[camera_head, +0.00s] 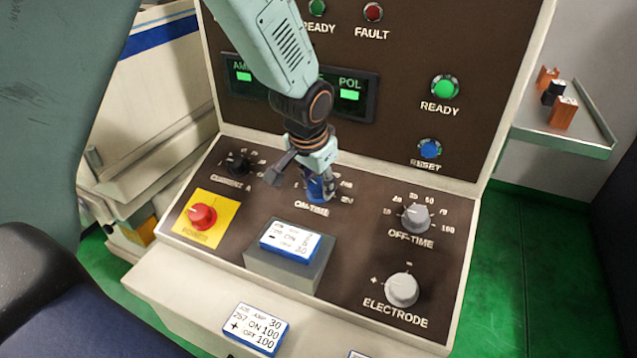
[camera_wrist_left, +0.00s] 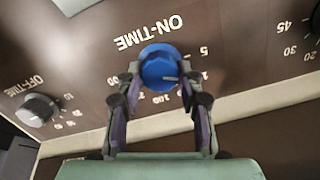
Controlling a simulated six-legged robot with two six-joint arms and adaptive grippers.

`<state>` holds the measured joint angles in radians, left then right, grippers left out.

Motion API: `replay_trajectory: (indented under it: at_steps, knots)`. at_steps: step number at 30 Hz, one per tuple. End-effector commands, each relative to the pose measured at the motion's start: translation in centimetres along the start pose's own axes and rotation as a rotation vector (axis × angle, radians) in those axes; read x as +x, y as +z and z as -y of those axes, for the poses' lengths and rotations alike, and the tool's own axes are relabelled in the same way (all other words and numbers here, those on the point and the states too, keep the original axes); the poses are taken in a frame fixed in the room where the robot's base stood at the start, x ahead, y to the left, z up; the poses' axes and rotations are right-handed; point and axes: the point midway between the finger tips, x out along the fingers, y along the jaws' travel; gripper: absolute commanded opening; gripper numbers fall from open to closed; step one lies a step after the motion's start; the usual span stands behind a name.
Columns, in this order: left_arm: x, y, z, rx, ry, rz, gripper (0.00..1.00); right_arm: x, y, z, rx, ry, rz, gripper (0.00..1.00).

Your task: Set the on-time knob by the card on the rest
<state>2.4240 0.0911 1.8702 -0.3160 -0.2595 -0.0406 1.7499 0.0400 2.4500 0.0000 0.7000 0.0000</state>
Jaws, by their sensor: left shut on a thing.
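The blue on-time knob (camera_head: 317,190) sits on the sloping brown panel under my left gripper (camera_head: 316,178). In the wrist view the knob (camera_wrist_left: 160,66) is between the two fingers of the gripper (camera_wrist_left: 160,79), which is shut on it. The knob's pale mark is at its lower right there; the printed scale is partly hidden by the fingers. The card (camera_head: 290,242) lies tilted on the grey rest (camera_head: 268,269) in front of the knob. Its print is too small to read surely, with "30" seeming to be in its bottom line. My right gripper is not in view.
Nearby are the current knob (camera_head: 238,163), red button (camera_head: 202,216), off-time knob (camera_head: 415,218) and electrode knob (camera_head: 402,289). A shelf (camera_head: 568,140) with small blocks is at right.

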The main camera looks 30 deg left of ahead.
Motion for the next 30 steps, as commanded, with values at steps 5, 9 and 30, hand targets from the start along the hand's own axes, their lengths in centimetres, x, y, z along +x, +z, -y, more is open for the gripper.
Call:
replay_trajectory:
  at_steps: [5, 9, 30]
  knots:
    - [-0.08, -0.22, 0.13, -0.158, 0.007, -0.007, 0.06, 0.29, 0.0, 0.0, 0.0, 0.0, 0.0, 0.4]
    - [-0.08, -0.21, 0.16, -0.266, 0.012, -0.007, 0.06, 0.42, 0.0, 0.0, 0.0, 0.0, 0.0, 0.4]
    - [-0.08, -0.09, 0.19, -0.499, 0.024, -0.004, 0.06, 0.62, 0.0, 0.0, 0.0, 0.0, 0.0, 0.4]
